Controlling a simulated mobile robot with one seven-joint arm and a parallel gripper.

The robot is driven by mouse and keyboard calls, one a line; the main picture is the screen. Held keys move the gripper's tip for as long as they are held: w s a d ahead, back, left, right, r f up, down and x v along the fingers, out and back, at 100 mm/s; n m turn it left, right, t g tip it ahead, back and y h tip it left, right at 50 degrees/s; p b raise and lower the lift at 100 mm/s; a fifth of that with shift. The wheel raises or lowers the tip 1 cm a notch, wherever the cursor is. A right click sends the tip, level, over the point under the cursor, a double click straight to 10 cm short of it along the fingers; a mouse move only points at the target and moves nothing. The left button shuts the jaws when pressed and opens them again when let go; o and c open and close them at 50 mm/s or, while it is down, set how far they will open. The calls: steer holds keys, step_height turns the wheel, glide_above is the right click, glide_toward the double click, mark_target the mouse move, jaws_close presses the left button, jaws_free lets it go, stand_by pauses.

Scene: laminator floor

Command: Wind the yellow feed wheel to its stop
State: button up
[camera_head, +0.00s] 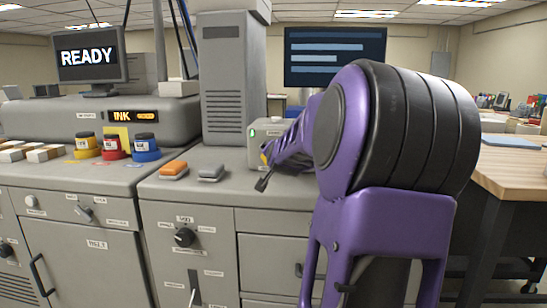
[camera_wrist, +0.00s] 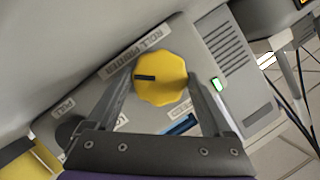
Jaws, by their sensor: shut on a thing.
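In the head view the grey unit (camera_head: 262,133) stands on the counter with a green light. A sliver of yellow shows there, and my purple arm hides most of the wheel and the gripper (camera_head: 266,168).
The grey counter (camera_head: 225,158) carries an orange button (camera_head: 174,168) and a grey button (camera_head: 211,172). A tall grey column (camera_head: 228,85) stands behind them. Ink pots (camera_head: 115,146) are at left. A wooden table (camera_head: 510,165) is at right.

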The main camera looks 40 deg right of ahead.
steer(key=m+t+p, duration=0.1)
steer(key=m, duration=0.1)
steer(key=shift+s+d+m+t+y+p, duration=0.1)
steer(key=shift+m+t+y+p, duration=0.2)
steer(key=shift+m+t+p, duration=0.5)
steer(key=shift+m, duration=0.3)
steer(key=shift+f, duration=0.1)
steer(key=o, duration=1.1)
steer(key=shift+o, duration=0.2)
steer(key=p+v, duration=0.7)
steer(key=v, duration=1)
steer(key=shift+s, duration=0.15)
